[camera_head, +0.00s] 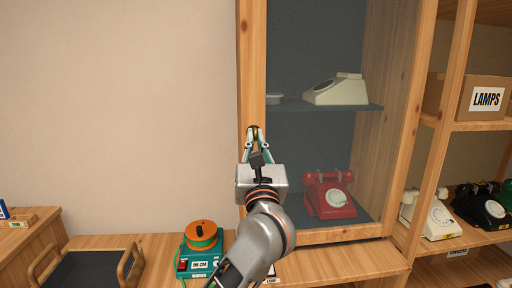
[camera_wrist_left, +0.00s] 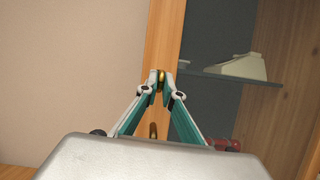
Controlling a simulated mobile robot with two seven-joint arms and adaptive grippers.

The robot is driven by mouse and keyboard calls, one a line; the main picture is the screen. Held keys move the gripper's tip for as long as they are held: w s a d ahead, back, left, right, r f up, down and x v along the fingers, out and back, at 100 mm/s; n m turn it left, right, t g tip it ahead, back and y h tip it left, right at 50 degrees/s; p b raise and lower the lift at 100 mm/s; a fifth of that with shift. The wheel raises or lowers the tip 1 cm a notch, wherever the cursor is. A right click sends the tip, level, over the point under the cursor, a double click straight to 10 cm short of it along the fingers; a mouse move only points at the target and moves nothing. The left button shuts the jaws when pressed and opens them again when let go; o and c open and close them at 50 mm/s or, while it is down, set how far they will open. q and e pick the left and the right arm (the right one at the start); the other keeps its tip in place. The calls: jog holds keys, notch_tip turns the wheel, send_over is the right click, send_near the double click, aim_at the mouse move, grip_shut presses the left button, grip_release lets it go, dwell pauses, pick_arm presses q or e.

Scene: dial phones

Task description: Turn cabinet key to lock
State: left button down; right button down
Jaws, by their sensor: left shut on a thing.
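The wooden cabinet (camera_head: 251,60) has a glazed front, and its left frame post also shows in the left wrist view (camera_wrist_left: 167,40). A small brass key (camera_wrist_left: 161,76) stands at that post. My left gripper (camera_head: 254,131) is shut on the key, with the fingertips at the post; they also show in the left wrist view (camera_wrist_left: 161,82). The fingers hide most of the key, and I cannot tell its turn angle. My right gripper is in neither view.
Inside the cabinet are a cream phone (camera_head: 337,91) on a shelf and a red phone (camera_head: 329,196) below. A teal device with an orange reel (camera_head: 202,238) and a dark tray (camera_head: 88,270) stand left of my arm. More phones and a LAMPS box (camera_head: 486,98) are at right.

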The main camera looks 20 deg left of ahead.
pick_arm(q)
jog(key=shift+f+n+y, duration=0.15)
jog(key=shift+n+y, duration=0.15)
jog(key=shift+n, duration=0.3)
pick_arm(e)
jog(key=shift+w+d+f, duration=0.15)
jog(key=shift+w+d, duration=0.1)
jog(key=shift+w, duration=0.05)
pick_arm(q)
jog(key=shift+b, duration=0.3)
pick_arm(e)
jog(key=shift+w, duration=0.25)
pick_arm(q)
jog(key=c, duration=2.2)
grip_release()
jog(key=shift+s+d+f, duration=0.1)
jog(key=shift+s+d, duration=0.1)
jog(key=shift+s, duration=0.1)
jog(key=v, duration=0.6)
jog(key=shift+s+d, duration=0.15)
jog(key=shift+s, duration=0.15)
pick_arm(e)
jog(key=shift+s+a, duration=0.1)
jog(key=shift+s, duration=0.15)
